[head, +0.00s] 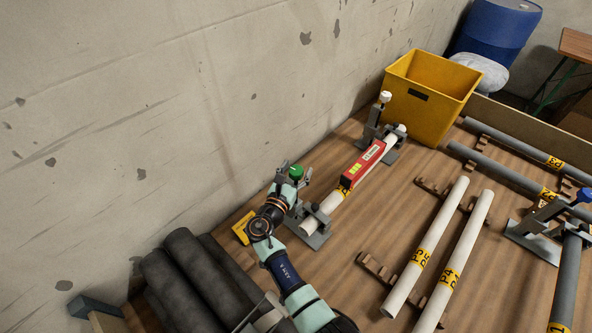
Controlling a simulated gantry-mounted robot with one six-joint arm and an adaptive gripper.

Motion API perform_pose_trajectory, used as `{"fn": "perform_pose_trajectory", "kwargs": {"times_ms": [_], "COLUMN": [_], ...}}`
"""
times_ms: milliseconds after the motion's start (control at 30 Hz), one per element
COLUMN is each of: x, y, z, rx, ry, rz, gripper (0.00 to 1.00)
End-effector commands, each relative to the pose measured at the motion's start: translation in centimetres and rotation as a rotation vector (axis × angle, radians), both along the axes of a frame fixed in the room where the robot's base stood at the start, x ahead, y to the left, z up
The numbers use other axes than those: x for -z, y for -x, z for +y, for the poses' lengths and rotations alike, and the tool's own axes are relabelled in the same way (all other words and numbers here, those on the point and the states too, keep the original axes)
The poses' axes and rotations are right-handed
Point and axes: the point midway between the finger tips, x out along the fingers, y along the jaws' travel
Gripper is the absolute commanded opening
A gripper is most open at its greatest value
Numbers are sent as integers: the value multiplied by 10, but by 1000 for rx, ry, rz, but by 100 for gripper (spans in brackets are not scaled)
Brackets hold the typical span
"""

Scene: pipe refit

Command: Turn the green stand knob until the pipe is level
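The green stand knob (296,171) tops the near pipe stand (318,238), close to the wall. A white pipe (328,204) rests across this stand and a far stand (373,132) with a white knob (385,97). A red spirit level (362,165) lies along the pipe; its bubble is too small to read. My gripper (297,181) is at the green knob, with grey finger parts beside it. My arm covers part of the stand. I cannot tell whether the fingers touch the knob or how far apart they are.
A yellow bin (432,95) stands beyond the far stand. Dark pipes (190,275) are stacked at lower left. White pipes (440,245) lie on wooden racks to the right, with grey pipes and a blue-handled stand (540,230) beyond. The concrete wall is close behind the knob.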

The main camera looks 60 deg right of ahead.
Motion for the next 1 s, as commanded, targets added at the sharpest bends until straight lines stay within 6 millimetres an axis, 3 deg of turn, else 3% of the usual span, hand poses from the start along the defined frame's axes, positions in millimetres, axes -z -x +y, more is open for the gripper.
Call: {"fn": "perform_pose_trajectory", "kwargs": {"times_ms": [367, 800, 1000], "x": [0, -1, -1], "y": [-1, 3, 4], "z": [7, 103, 120], "rx": [-2, -4, 0], "ry": [2, 1, 1], "rz": [0, 0, 0], "gripper": [74, 74, 74]}}
